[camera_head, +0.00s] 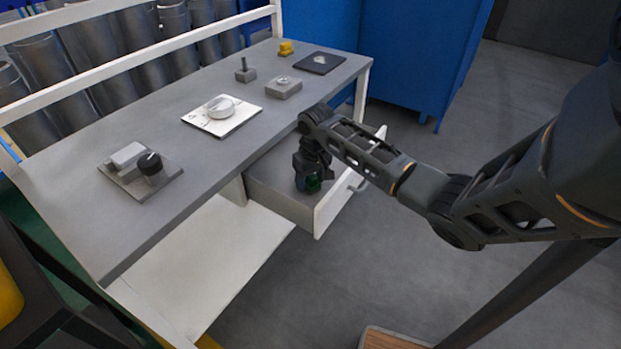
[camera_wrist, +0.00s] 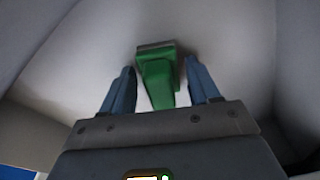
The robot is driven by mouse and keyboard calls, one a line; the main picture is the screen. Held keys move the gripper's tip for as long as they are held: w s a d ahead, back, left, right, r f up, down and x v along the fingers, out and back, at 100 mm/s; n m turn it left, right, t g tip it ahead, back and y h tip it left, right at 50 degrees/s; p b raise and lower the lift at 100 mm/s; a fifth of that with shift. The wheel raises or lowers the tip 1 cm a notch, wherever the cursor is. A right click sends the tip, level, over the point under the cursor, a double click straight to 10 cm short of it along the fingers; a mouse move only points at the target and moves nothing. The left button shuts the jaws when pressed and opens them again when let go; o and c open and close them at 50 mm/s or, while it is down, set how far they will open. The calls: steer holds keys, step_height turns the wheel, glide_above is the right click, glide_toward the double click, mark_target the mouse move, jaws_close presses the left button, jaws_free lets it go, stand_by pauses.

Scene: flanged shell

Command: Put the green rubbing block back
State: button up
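The green rubbing block (camera_wrist: 157,75) lies on the floor of the open drawer (camera_head: 281,193). It has a wide green head with a grey edge and a narrower green part toward my gripper. My gripper (camera_wrist: 160,68) is open, with one blue finger on each side of the block and a visible gap on both sides. Most of the block is hidden by my gripper in that view.
The grey workbench top (camera_head: 90,215) holds a plate with a black knob (camera_head: 150,164), a white plate with a dial (camera_head: 221,108), small grey blocks (camera_head: 284,88), a yellow piece (camera_head: 286,48) and a dark pad (camera_head: 319,63). The drawer walls stand close around my gripper.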

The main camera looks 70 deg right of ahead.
mark_target(313, 178)
steer(key=shift+o, duration=0.4)
steer(key=shift+r, duration=0.1)
step_height(313, 178, up, 12)
steer(key=s, duration=0.1)
steer(key=shift+a, duration=0.45)
